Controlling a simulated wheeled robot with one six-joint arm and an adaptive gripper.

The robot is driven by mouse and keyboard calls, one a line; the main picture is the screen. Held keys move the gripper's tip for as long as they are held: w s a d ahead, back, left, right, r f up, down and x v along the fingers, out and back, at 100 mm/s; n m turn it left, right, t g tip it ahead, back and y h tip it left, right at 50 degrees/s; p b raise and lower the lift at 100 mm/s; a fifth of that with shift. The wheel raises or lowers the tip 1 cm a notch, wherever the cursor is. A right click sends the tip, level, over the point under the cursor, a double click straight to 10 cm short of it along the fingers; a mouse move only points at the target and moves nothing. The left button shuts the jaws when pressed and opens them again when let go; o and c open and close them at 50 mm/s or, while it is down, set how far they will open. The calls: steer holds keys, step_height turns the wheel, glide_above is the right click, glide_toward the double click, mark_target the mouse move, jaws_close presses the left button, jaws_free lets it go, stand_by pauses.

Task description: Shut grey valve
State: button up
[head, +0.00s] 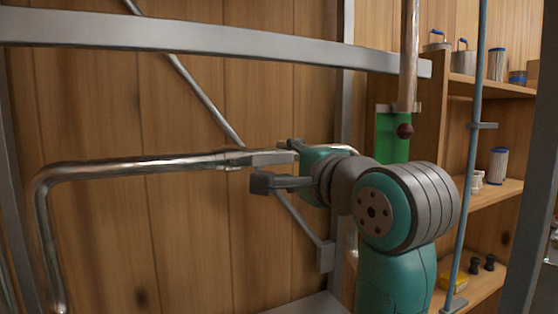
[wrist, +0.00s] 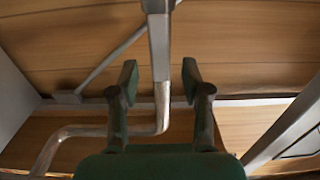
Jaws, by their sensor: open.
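The grey valve (head: 260,158) sits on a shiny horizontal metal pipe (head: 140,168) in the head view. Its flat grey lever lies roughly in line with the pipe. In the wrist view the grey lever (wrist: 159,48) comes down from the top edge toward the space between the fingers. My gripper (head: 275,165) is open, with one finger above and one below the lever's right end in the head view. In the wrist view my gripper (wrist: 159,80) has a finger on each side, with visible gaps; neither seems to touch the lever.
A grey metal frame bar (head: 200,36) crosses above the pipe. A thin diagonal brace (head: 195,90) runs behind it against the wooden wall. A copper pipe (head: 409,50) and a green panel (head: 392,135) are right of the valve. Shelves with jars (head: 497,65) stand at the far right.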

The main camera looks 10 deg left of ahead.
mark_target(278, 159)
steer(key=shift+x, duration=1.75)
jaws_close()
